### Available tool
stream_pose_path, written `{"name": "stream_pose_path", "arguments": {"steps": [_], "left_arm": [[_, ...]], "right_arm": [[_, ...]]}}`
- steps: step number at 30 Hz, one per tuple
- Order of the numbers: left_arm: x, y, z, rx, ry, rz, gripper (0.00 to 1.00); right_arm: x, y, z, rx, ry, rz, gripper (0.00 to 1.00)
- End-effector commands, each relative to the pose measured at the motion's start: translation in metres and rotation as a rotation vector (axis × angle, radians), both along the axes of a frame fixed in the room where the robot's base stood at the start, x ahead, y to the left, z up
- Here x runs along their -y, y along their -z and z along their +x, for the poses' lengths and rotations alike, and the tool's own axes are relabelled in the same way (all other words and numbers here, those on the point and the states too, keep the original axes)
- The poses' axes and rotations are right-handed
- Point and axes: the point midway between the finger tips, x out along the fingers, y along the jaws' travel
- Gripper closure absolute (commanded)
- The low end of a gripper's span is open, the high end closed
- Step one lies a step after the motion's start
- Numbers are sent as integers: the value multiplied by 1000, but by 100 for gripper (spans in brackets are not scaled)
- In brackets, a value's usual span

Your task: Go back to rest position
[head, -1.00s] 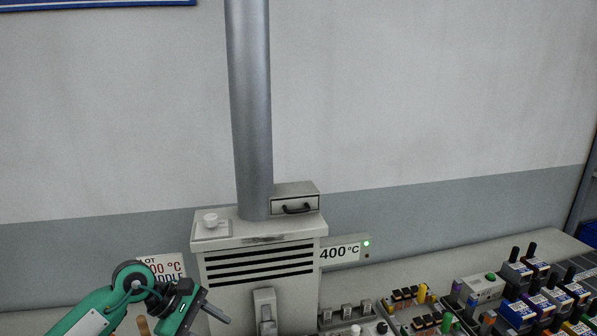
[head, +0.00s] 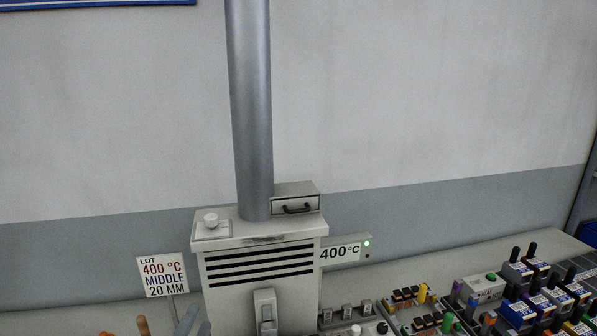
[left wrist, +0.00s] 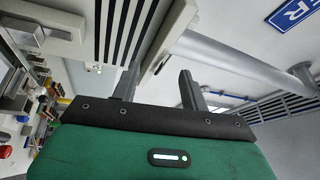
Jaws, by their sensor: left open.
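My left gripper (head: 194,322) shows only as two grey fingertips at the bottom edge of the head view, just left of the beige cabinet (head: 222,300). In the left wrist view the two dark fingers (left wrist: 160,70) stand apart with nothing between them, so it is open and empty. Behind the fingers in that view are the slotted cabinet front and the grey pipe (left wrist: 230,62). The rest of my left arm is below the head view. My right gripper is not in view.
The grey pipe (head: 250,110) rises from the cabinet. A small drawer box (head: 295,198) sits on top. A 400 °C display (head: 341,253) is beside it, and a lot sign (head: 163,275) is at left. Connectors and blocks (head: 518,312) crowd the bench at right.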

Motion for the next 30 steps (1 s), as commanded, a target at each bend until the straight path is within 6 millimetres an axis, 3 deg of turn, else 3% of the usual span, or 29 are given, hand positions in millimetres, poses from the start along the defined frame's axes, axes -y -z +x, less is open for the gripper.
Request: {"name": "stream_pose_path", "arguments": {"steps": [5, 9, 12, 18, 25, 30], "left_arm": [[-35, 76, -37, -374, -184, -361, 55], [-48, 136, -87, -667, -340, -611, 55], [-49, 170, -128, -854, -445, -753, 55], [-43, 208, -198, -1132, -614, -934, 55], [-31, 227, -268, -1379, -774, -1058, 55], [-30, 280, -254, -1390, -783, -1049, 55]], "right_arm": [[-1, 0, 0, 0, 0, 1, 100], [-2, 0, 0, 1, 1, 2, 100], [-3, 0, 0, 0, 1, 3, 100], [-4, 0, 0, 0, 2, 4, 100], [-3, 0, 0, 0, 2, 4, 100], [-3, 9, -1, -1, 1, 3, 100]]}}
